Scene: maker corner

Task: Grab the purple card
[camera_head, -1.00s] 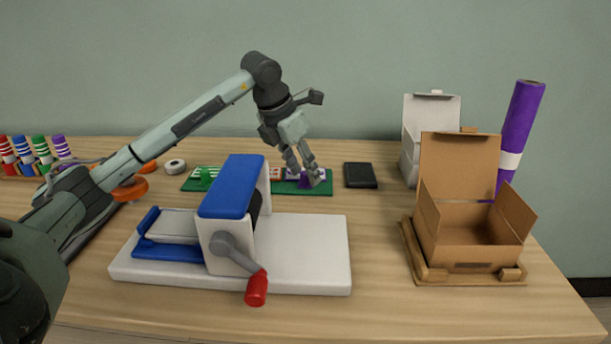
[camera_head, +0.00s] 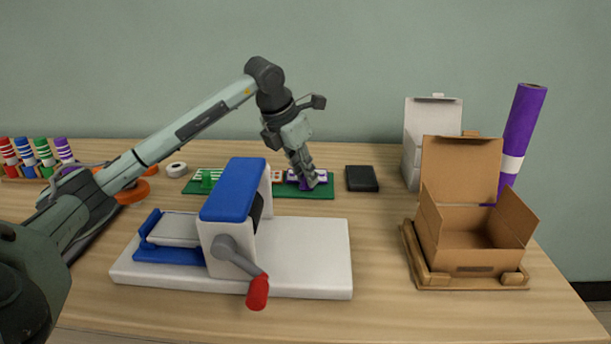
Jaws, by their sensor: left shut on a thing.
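The purple card (camera_head: 306,186) lies at the right end of a green mat (camera_head: 320,194) at the back of the table, with its purple grip part between my fingers. My left gripper (camera_head: 306,183) reaches down over it from above and is shut on it. The fingers hide part of the card. I cannot tell whether the card is lifted off the mat. My right gripper is not in view.
A die-cutting machine (camera_head: 318,258) with a blue top and red-handled crank stands in front of the mat. A black pad (camera_head: 361,178) lies right of the mat. An open cardboard box (camera_head: 470,240), a white box (camera_head: 412,150) and a purple roll (camera_head: 519,125) stand at right. Wood is clear between machine and box.

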